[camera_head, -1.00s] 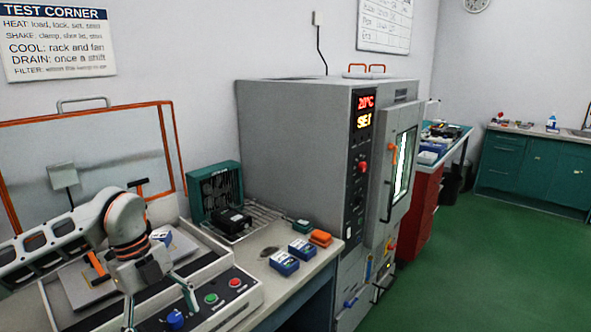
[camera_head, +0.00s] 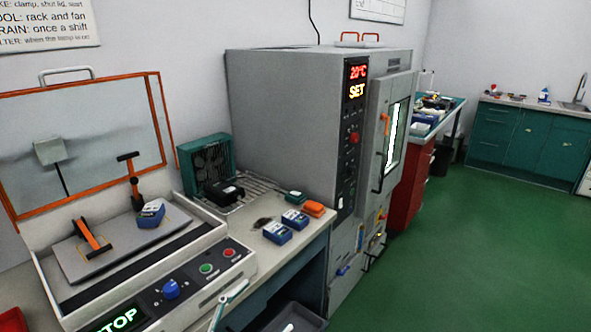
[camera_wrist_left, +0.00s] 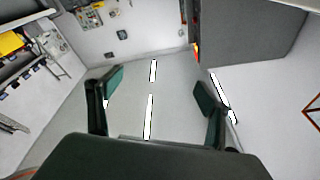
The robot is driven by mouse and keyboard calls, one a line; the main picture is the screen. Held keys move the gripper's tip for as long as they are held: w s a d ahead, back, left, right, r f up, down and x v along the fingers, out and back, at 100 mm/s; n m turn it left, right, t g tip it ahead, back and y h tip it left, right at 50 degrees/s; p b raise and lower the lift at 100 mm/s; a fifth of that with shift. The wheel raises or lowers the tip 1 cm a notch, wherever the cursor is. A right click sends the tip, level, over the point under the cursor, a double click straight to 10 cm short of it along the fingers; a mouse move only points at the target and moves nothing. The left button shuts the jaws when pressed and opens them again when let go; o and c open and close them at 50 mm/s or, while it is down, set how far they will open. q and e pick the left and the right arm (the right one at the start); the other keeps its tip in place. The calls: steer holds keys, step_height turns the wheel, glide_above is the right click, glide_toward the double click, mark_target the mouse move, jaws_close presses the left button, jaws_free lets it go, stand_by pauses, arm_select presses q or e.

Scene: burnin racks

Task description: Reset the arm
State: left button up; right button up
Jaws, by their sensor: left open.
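My left gripper (camera_wrist_left: 158,95) shows in the left wrist view with its two dark green fingers spread wide and nothing between them. In the head view only a pale finger part of the left gripper (camera_head: 230,298) shows at the bottom edge, in front of the shaker's control panel. The rest of my left arm is out of the head view. My right gripper is in neither view.
The shaker (camera_head: 205,258) has its lid up, with a blue-and-white pack (camera_head: 150,214) on its plate. A grey oven (camera_head: 280,120) stands to the right, behind two blue packs on the bench (camera_head: 262,250). Green floor (camera_head: 480,260) at right is clear.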

arm_select(q)
steer(key=s+a+f+n+g+y, duration=0.1)
steer(key=s+a+f+n+y, duration=0.2)
steer(key=f, duration=0.5)
steer(key=s+a+f+n+g+y, duration=0.2)
steer(key=s+a+f+n+y, duration=0.1)
steer(key=f, duration=0.6)
steer(key=s+a+f+n+g+y, duration=0.1)
steer(key=s+a+f+n+y, duration=0.2)
steer(key=s+a+f+y, duration=0.2)
steer(key=s+a+f, duration=0.2)
steer(key=s+f, duration=0.1)
steer(key=f, duration=0.1)
steer(key=shift+s+f, duration=0.15)
steer(key=shift+s, duration=0.1)
steer(key=shift+a, duration=0.1)
